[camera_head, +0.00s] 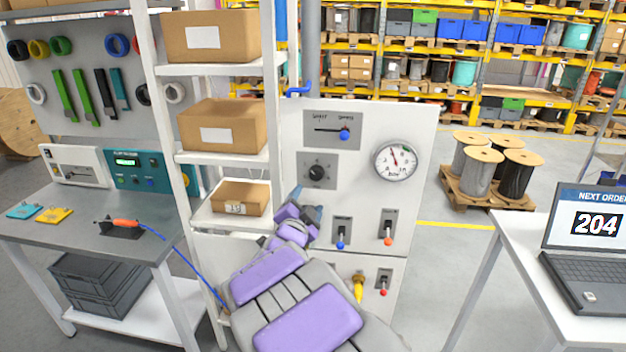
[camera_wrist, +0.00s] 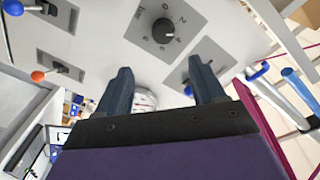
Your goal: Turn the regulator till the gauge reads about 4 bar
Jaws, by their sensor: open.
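The regulator is a black round knob (camera_head: 316,172) on a grey plate with marks around it, on the white panel. In the wrist view the knob (camera_wrist: 163,31) shows beyond my fingertips, apart from them. The round white gauge (camera_head: 396,160) is to its upper right, marked bar; its needle points up and slightly left, and the numbers are too small to read surely. In the wrist view the gauge (camera_wrist: 145,101) is partly hidden by my gripper. My gripper (camera_head: 307,201) is open and empty, just below the knob; its two dark fingers (camera_wrist: 162,78) are spread apart.
A slider with a blue knob (camera_head: 344,134) is above the regulator. Levers with blue (camera_head: 340,244) and red (camera_head: 387,241) tips are below, near my arm. A white shelf with boxes (camera_head: 239,197) stands close on the left. A laptop table (camera_head: 522,262) is at right.

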